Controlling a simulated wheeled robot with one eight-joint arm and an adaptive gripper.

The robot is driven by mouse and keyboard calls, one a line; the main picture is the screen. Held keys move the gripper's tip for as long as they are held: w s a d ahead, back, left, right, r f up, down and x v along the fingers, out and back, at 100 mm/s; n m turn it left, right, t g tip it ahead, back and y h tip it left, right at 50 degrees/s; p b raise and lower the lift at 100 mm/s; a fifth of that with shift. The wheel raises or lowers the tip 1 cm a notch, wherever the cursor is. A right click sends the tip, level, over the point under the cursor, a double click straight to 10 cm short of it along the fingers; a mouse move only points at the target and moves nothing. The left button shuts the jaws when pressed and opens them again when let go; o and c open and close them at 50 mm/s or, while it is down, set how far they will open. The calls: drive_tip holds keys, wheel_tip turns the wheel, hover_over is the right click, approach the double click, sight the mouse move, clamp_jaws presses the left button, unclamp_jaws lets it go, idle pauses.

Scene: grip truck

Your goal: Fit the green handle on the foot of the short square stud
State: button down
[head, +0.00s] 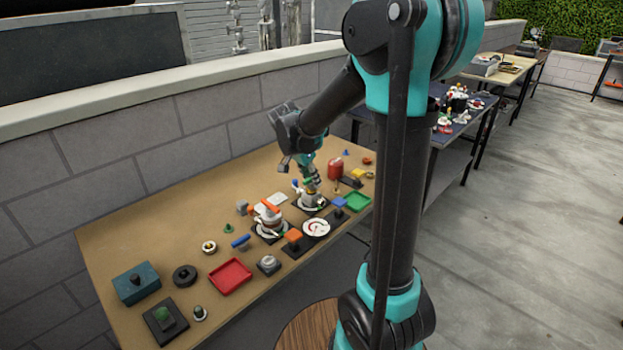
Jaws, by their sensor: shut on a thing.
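My gripper (314,178) points down over the right-hand round grey-white fixture (313,203) on a dark base. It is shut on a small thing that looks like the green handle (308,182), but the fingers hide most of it. Small coloured handles sit around this fixture. I cannot make out the short square stud or its foot, nor whether the held piece touches the fixture.
A red tray (230,277), a green tray (357,202), a red can (335,169) and a teal box (136,283) stand on the tan table (130,230). A block wall runs behind it.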

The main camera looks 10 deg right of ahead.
drive_tip(key=shift+f, duration=0.25)
drive_tip(key=c, duration=1.2)
unclamp_jaws()
drive_tip(key=shift+o, duration=0.4)
drive_tip(key=shift+o, duration=1.4)
drive_tip(key=shift+r, duration=3.8)
